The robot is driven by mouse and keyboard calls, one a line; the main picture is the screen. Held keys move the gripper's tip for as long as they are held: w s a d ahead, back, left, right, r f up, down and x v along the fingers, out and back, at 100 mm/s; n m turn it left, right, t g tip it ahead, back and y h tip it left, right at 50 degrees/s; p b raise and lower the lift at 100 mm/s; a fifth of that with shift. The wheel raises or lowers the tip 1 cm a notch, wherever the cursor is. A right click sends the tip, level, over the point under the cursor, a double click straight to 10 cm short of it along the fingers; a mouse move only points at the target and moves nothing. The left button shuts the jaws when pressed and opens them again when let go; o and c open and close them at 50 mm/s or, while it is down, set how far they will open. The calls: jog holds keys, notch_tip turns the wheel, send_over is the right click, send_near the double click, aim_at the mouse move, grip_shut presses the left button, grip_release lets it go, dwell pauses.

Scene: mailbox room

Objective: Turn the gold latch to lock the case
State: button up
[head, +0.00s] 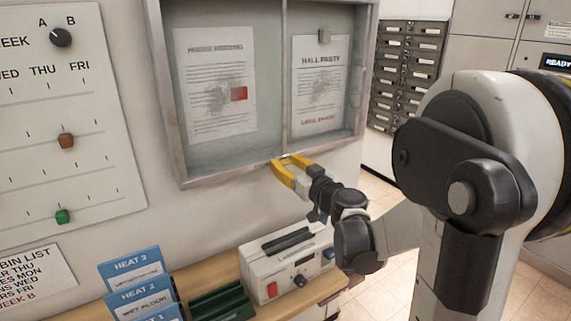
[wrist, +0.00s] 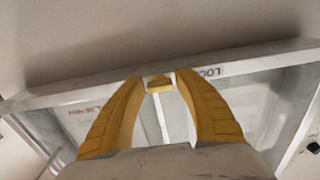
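The case (head: 176,155) is a grey-framed, glass-fronted notice case on the wall. The gold latch (wrist: 159,85) is a small block at the middle of the case's frame edge in the wrist view. My gripper (head: 284,161) has yellow fingers at the case's bottom edge; the latch is hidden or cannot be made out there. In the wrist view my gripper (wrist: 160,77) is open, with one fingertip on each side of the latch. Small gaps seem to show; contact cannot be told. An upside-down lock label (wrist: 212,72) is on the frame beside the right finger.
Two papers hang inside the case: a left notice (head: 215,85) and a hall party notice (head: 320,85). Below are a white device (head: 262,262) with a red switch, blue cards (head: 138,268) and a dark green tray (head: 222,303). A slider board (head: 65,110) is left of the case.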

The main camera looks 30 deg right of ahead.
grip_shut()
jog(key=shift+m, duration=0.3)
jog(key=m, duration=1.3)
jog(key=shift+m, duration=2.1)
